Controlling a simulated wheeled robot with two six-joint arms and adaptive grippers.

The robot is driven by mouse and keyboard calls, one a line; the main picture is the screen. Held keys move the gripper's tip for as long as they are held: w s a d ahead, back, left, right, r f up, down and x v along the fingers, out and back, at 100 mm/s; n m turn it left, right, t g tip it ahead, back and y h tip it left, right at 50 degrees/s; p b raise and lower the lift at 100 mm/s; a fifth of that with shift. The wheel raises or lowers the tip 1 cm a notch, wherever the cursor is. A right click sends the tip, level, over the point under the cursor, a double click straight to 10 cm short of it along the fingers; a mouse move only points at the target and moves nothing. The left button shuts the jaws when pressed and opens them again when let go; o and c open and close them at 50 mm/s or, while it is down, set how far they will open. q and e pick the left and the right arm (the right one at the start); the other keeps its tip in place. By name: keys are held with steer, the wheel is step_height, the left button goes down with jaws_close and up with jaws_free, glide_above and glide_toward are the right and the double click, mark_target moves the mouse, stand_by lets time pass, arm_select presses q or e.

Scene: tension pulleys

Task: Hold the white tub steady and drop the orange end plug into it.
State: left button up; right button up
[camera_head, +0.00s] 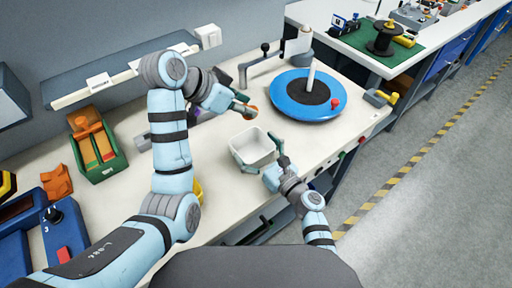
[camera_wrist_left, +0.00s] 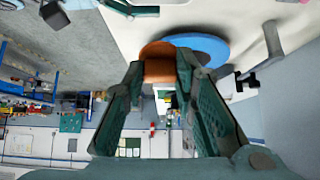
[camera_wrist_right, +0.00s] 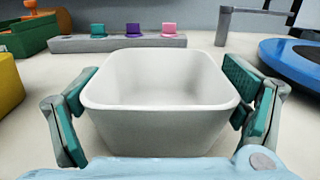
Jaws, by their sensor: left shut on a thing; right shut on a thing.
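The white tub (camera_head: 253,148) stands on the bench near its front edge. Its inside looks empty in the right wrist view (camera_wrist_right: 160,75). My right gripper (camera_wrist_right: 162,98) is shut on the tub, one finger against each side wall. The orange end plug (camera_wrist_left: 158,65) is between the fingertips of my left gripper (camera_wrist_left: 160,78), which is shut on it. In the head view my left gripper (camera_head: 244,108) is above the bench, up and slightly left of the tub in the picture, with the plug partly hidden by the fingers.
A blue round turntable (camera_head: 283,95) with a red knob is right of the tub. A grey rack (camera_wrist_right: 118,42) with teal, purple and pink pieces lies behind the tub. A green tray (camera_head: 107,171) with orange parts is at the left. The floor lies beyond the bench edge.

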arm_select(q)
step_height(320, 180, down, 8)
stand_by(0.9)
steer(key=shift+r, duration=0.1)
steer(key=o, duration=0.8)
steer(key=shift+o, duration=0.2)
steer(key=shift+r, duration=0.1)
arm_select(e)
steer(key=shift+s, duration=0.1)
arm_select(q)
steer(key=v, duration=0.7)
arm_select(e)
steer(key=o, duration=0.9)
arm_select(q)
steer(key=shift+a+r, duration=0.1)
steer(key=shift+a, duration=0.05)
arm_select(e)
steer(key=shift+o, duration=0.2)
